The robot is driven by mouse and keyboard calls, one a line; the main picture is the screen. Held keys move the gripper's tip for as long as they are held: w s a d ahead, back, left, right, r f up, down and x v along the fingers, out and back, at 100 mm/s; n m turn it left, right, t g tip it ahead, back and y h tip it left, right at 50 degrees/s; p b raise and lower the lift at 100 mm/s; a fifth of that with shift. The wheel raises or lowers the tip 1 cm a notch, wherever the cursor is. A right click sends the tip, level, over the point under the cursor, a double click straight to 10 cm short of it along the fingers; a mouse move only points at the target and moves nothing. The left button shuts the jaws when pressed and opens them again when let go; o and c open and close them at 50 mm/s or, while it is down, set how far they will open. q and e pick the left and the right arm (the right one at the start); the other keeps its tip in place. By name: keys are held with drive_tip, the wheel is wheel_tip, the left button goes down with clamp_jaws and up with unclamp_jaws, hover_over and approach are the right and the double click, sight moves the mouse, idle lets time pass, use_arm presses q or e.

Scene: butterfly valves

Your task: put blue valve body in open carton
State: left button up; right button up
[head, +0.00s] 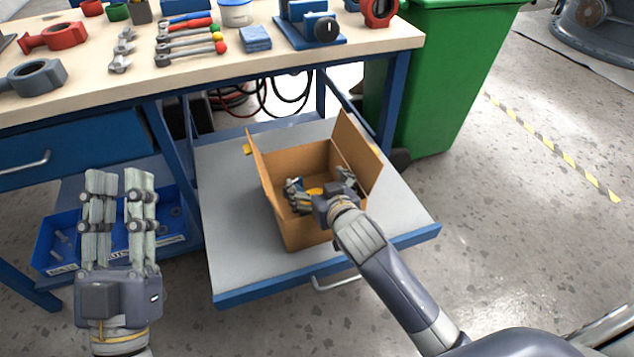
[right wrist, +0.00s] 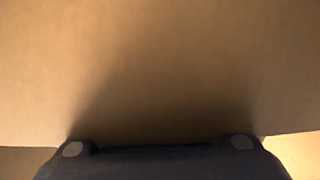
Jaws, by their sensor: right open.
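The open carton (head: 287,226) stands on the pulled-out grey drawer top, flaps up. My right gripper (head: 318,184) reaches down inside it, with its fingers spread apart. A small orange-yellow patch (head: 315,190) shows between the fingers; I cannot tell what it belongs to. In the right wrist view, plain cardboard of the carton (right wrist: 160,70) fills the picture and no fingers show. I cannot make out a blue valve body in the carton; its floor is partly hidden by the gripper. A grey-blue valve body (head: 33,77) lies on the bench at the left. My left gripper (head: 120,180) is open and empty at the lower left.
A blue bin (head: 60,258) with parts sits on the lower shelf. A green waste bin (head: 450,80) stands right of the bench.

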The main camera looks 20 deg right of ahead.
drive_tip(key=shift+s+f, duration=0.25)
drive_tip(key=shift+f, duration=0.6)
drive_tip(key=shift+r, duration=0.5)
drive_tip(key=p+v, duration=0.1)
drive_tip(key=v, duration=0.1)
drive_tip(key=r+p+v, duration=0.1)
drive_tip(key=v, duration=0.2)
use_arm(q)
wheel_tip(320, 180, down, 16)
drive_tip(key=w+a+g+y+p, duration=0.1)
drive_tip(key=w+g+y, duration=0.1)
drive_tip(key=g, duration=0.7)
drive_tip(key=shift+w+a+g+y+p, duration=0.3)
drive_tip(key=shift+w+y+p, duration=0.1)
drive_tip(key=shift+y, duration=0.3)
use_arm(e)
drive_tip(key=s+a+r+n+t+y, duration=0.1)
drive_tip(key=s+a+r+n+y, duration=0.1)
drive_tip(key=s+r, duration=0.5)
drive_tip(key=shift+s+a+r+y, duration=0.3)
drive_tip(key=shift+s+a+y, duration=0.25)
drive_tip(key=shift+s, duration=0.6)
use_arm(q)
drive_tip(key=shift+f, duration=0.1)
